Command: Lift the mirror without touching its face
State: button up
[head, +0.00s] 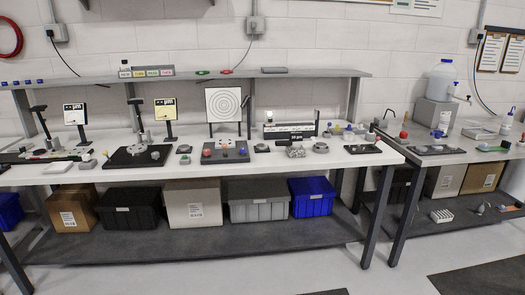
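I cannot make out the mirror for certain; the parts on the long white bench (345,157) are small at this distance. A dark plate (237,158) with red and blue knobs and round grey pieces sits near the bench's middle. A larger black plate (125,160) with small round pieces lies to its left. A small black plate (361,149) with a red-topped post is near the right end. A white board with concentric rings (224,104) stands behind the middle plate. My gripper is not in view.
A raised shelf (325,73) runs along the bench's back. Cartons (192,204) and bins, including a blue one (312,197), fill the space below. A second bench (430,159) with bottles stands right. Grey floor (320,266) is open in front.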

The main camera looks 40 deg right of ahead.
aim_at(260, 147)
jog(key=k, duration=0.55)
jog(key=z, duration=0.3)
jog(key=i, duration=1.7)
jog(key=u, duration=0.25)
